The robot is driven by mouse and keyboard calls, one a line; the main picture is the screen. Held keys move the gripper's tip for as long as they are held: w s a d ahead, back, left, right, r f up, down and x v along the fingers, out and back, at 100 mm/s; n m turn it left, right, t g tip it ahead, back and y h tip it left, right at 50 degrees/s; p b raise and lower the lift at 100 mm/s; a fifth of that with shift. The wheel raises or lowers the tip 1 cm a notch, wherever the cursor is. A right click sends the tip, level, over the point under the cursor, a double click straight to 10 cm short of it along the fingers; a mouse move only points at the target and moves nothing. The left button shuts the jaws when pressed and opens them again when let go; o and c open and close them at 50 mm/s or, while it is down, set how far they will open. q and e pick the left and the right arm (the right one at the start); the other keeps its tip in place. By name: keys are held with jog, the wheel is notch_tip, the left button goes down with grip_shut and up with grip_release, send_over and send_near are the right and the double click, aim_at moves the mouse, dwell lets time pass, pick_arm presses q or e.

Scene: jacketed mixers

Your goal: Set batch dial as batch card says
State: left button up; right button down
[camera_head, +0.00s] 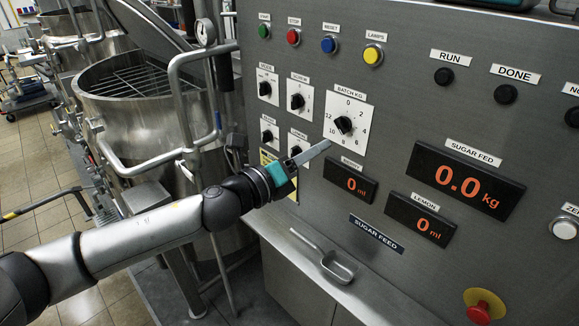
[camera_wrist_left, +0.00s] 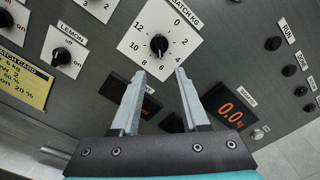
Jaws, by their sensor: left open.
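The batch dial (camera_head: 343,124) is a black knob on a white square plate marked BATCH KG, with numbers from 0 to 12 around it. It also shows in the left wrist view (camera_wrist_left: 159,44); I cannot tell its pointer setting for certain. The yellow batch card (camera_wrist_left: 22,82) is cut off at the left wrist view's left edge, so its text reads only in part. In the head view my arm partly hides it. My left gripper (camera_head: 327,145) is open and empty, its fingers pointing at the dial. In the left wrist view its fingertips (camera_wrist_left: 159,72) lie just below the knob, on either side.
Smaller dials, including the lemon dial (camera_wrist_left: 62,55), sit left of the batch dial. Coloured buttons such as the blue one (camera_head: 328,45) are above. Displays, such as the sugar display (camera_head: 465,183), are right and below. A metal scoop (camera_head: 338,267) and red emergency button (camera_head: 484,305) are lower.

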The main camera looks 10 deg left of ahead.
pick_arm(q)
jog(key=b+v, duration=0.1)
jog(key=v, duration=0.5)
